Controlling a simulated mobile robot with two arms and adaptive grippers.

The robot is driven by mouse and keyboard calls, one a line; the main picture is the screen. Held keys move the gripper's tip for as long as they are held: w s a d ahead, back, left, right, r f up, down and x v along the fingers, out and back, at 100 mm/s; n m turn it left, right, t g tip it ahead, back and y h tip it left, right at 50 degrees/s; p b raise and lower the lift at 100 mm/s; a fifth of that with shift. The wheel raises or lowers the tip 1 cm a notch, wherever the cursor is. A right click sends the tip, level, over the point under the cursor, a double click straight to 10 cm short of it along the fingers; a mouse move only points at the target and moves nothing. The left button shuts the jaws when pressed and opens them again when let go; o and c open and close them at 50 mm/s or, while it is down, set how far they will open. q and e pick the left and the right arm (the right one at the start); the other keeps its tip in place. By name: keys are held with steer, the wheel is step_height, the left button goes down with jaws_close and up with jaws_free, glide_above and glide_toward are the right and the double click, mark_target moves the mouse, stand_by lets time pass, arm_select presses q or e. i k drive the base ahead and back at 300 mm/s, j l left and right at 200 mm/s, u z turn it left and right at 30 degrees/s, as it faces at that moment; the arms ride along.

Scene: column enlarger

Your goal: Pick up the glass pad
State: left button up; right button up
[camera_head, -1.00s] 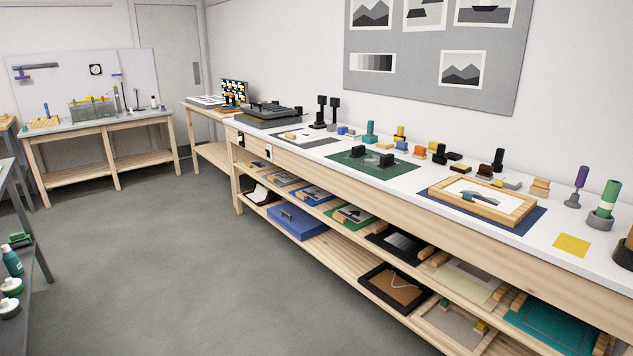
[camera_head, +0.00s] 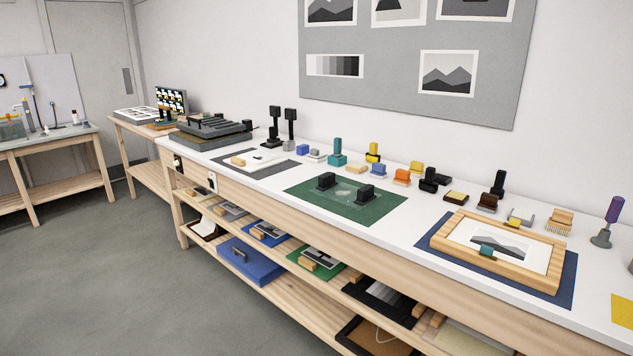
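A clear, faint sheet that looks like the glass pad (camera_head: 345,192) lies on the green mat (camera_head: 300,189) in the middle of the long white bench. Two black blocks, one at its left (camera_head: 326,181) and one at its right (camera_head: 364,194), stand at its ends; I cannot tell whether they are joined to it. Its edges are hard to make out. Neither of my grippers is in view.
The white bench (camera_head: 415,213) runs from back left to front right. A wooden picture frame (camera_head: 448,236) lies on a blue mat right of the green mat. Several small coloured tools line the wall side. Shelves below hold trays and a blue box (camera_head: 250,262). Grey floor at left is clear.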

mark_target(378, 170)
steer(key=i+j+z, duration=0.15)
steer(key=i+z, duration=0.35)
steer(key=i+j+z, duration=0.2)
steer(key=z, duration=0.25)
steer(key=i+j+z, duration=0.3)
steer(key=z, duration=0.2)
steer(key=j, duration=0.1)
